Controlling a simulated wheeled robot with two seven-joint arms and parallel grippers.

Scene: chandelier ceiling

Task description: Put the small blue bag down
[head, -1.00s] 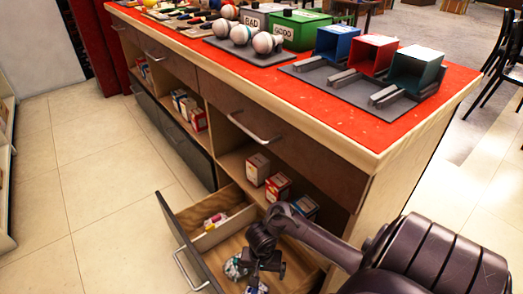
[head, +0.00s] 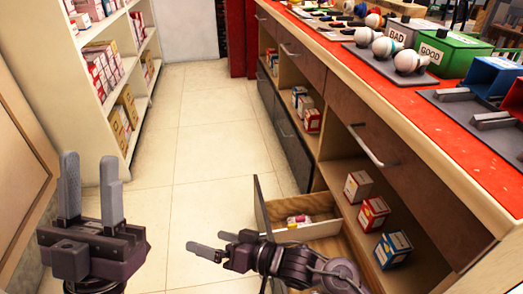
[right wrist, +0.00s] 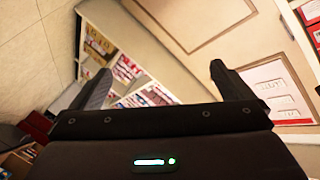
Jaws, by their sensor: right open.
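No small blue bag can be made out in either current view. The open drawer (head: 315,233) is at the bottom centre of the head view, and my right arm hides part of its inside. My right gripper (head: 212,244) is in front of and to the left of the drawer, pointing left. In the right wrist view (right wrist: 160,85) its two fingers are wide apart with nothing between them. My left gripper (head: 91,190) is at the lower left, fingers pointing up, apart and empty.
A small white and pink item (head: 298,220) lies in the drawer. Boxes (head: 373,214) stand on the counter's lower shelf. The red counter top (head: 400,88) holds bins and round objects. A white shelf unit (head: 100,90) stands at left. The tiled floor (head: 215,130) between is clear.

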